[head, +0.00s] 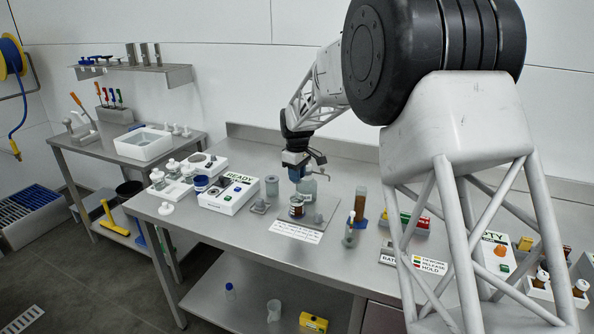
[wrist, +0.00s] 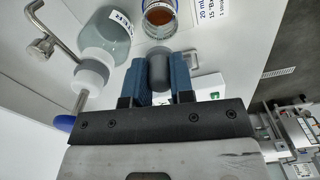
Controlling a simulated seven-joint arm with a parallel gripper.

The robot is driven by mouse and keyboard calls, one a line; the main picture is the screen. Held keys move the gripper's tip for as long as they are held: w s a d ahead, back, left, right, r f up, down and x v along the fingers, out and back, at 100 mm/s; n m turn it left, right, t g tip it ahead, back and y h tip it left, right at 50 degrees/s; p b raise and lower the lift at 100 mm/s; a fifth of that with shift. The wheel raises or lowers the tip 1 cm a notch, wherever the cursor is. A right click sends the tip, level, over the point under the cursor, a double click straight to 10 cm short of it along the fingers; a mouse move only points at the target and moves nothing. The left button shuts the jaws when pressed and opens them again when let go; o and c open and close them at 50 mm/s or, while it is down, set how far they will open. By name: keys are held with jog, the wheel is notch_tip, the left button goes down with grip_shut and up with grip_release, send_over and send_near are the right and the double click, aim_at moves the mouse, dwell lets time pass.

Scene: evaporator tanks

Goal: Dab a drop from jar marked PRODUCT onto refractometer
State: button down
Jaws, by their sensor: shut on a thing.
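My gripper (head: 297,176) hangs over the steel bench, above a grey mat. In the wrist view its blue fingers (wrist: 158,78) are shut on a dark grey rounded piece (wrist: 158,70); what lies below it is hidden. A small open jar (head: 296,207) with brown contents stands on the mat, just below the gripper; it also shows in the wrist view (wrist: 160,18). I cannot read PRODUCT on it. A white instrument box marked READY (head: 230,193) stands left of the mat; I cannot tell whether it is the refractometer.
A clear bottle with a white cap (wrist: 92,76) stands close beside the gripper. A printed card (head: 295,233) lies at the mat's front edge. Small free bench areas lie between.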

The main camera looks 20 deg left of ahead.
aim_at(297, 187)
jog(key=shift+f, duration=2.8)
jog(key=shift+r, duration=0.1)
jog(key=shift+r, duration=3.5)
jog(key=shift+a, duration=0.1)
jog(key=s+a, duration=0.2)
jog(key=a, duration=1.3)
jog(key=s+a, duration=0.3)
jog(key=a, duration=1.3)
jog(key=shift+s+a+f, duration=0.15)
jog(key=shift+s+f, duration=0.2)
jog(key=shift+f, duration=0.1)
